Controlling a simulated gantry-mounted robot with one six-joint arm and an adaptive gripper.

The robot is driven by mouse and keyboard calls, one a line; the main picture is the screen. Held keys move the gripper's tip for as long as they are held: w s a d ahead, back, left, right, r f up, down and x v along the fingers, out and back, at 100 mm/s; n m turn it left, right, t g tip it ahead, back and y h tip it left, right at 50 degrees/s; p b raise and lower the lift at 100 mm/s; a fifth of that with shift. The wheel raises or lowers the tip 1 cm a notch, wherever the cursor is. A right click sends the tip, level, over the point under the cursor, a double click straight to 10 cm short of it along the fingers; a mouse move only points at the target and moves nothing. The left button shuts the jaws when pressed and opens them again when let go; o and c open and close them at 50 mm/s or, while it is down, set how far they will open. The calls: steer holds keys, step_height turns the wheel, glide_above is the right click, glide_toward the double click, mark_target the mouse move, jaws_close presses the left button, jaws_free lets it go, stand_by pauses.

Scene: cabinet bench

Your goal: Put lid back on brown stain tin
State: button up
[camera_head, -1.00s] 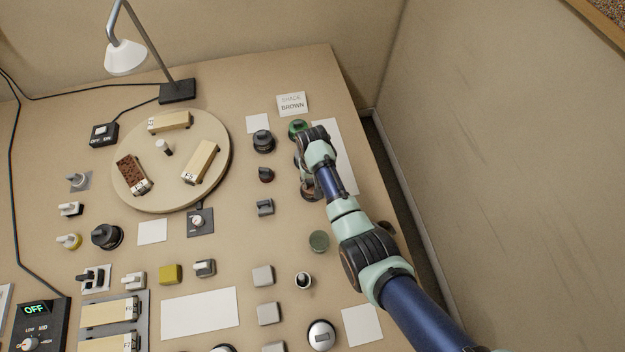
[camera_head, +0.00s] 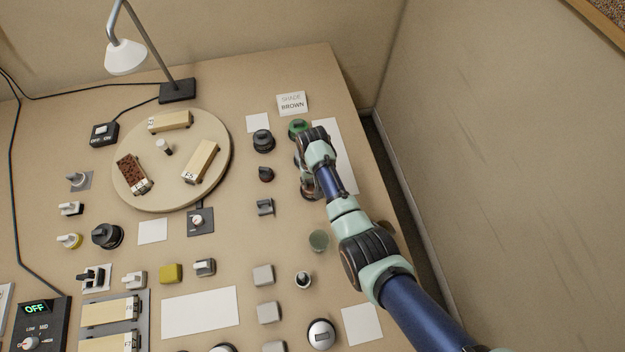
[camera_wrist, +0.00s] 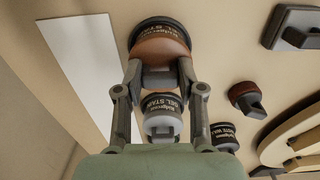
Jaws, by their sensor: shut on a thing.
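My gripper (camera_wrist: 161,76) is shut on the brown lid (camera_wrist: 158,52), with one fingertip on each side of its grip. The lid is over a dark tin (camera_wrist: 160,25) whose label shows partly, with the word STAIN only partly readable; I cannot tell whether the lid is seated or just above it. In the head view the brown tin and lid (camera_head: 310,190) show only in part beside my arm, and my gripper (camera_head: 307,172) hides the rest.
A grey-topped gel stain tin (camera_wrist: 162,122) stands between the finger bases. A paste wax tin (camera_wrist: 225,137) and a small brown knob (camera_wrist: 247,99) are to the right. A white sheet (camera_wrist: 85,70) lies left. A green-topped tin (camera_head: 298,128) and a green round cup (camera_head: 319,240) stand nearby.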

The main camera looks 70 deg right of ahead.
stand_by(0.4)
steer(key=o, duration=1.4)
step_height(320, 180, up, 7)
steer(key=p, duration=0.7)
steer(key=shift+c, duration=0.3)
jaws_close()
stand_by(0.4)
